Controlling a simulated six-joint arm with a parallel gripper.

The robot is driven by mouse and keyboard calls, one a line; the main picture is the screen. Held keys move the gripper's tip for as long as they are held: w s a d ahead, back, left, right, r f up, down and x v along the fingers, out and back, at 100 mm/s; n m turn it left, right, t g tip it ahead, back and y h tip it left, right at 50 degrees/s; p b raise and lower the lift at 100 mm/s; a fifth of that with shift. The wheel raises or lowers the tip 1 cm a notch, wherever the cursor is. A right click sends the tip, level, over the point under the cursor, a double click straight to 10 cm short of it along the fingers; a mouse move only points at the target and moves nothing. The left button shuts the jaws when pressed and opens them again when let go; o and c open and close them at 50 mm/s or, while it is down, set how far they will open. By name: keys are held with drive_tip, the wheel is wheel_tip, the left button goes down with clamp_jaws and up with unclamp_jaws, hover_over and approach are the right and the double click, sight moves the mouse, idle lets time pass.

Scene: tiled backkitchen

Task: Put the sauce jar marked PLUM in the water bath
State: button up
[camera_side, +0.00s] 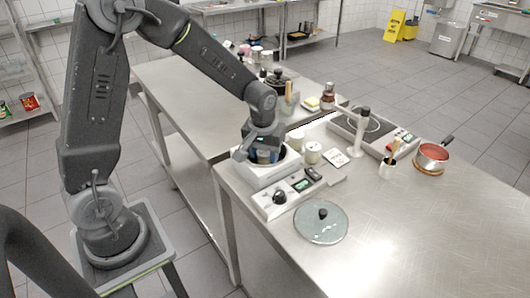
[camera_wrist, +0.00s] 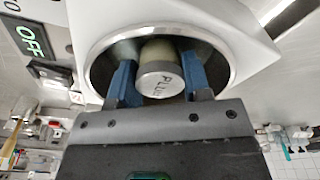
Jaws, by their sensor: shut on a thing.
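In the side view my gripper (camera_side: 265,153) points down at the water bath (camera_side: 270,178), a white unit with a round opening. The jar is within the outline of the bath's round opening (camera_wrist: 232,75) in the wrist view. How deep it sits, and whether it touches the bottom, I cannot tell. In the side view the jar is mostly hidden by my gripper.
A control panel (camera_side: 290,192) with a knob and green display is at the bath's front; the display reads OFF in the wrist view (camera_wrist: 30,40). A glass lid (camera_side: 321,222) lies in front. A light-lidded jar (camera_side: 313,153) stands right of the bath.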

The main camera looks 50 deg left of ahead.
drive_tip(key=shift+f, duration=0.2)
idle(0.5)
drive_tip(key=o, duration=1.3)
drive_tip(key=shift+o, duration=0.3)
wheel_tip(320, 180, up, 12)
drive_tip(key=shift+f, duration=0.15)
idle(0.4)
drive_tip(key=s+d+r+m+t, duration=0.2)
drive_tip(key=s+d+m, duration=0.1)
drive_tip(key=s, duration=0.6)
drive_tip(key=s+d+r+m+t, duration=0.2)
drive_tip(key=s+d+r+m, duration=0.1)
drive_tip(key=s, duration=0.6)
drive_tip(key=shift+s+r+m+h, duration=0.15)
drive_tip(key=shift+s+m+h, duration=0.2)
drive_tip(key=shift+m+h, duration=0.05)
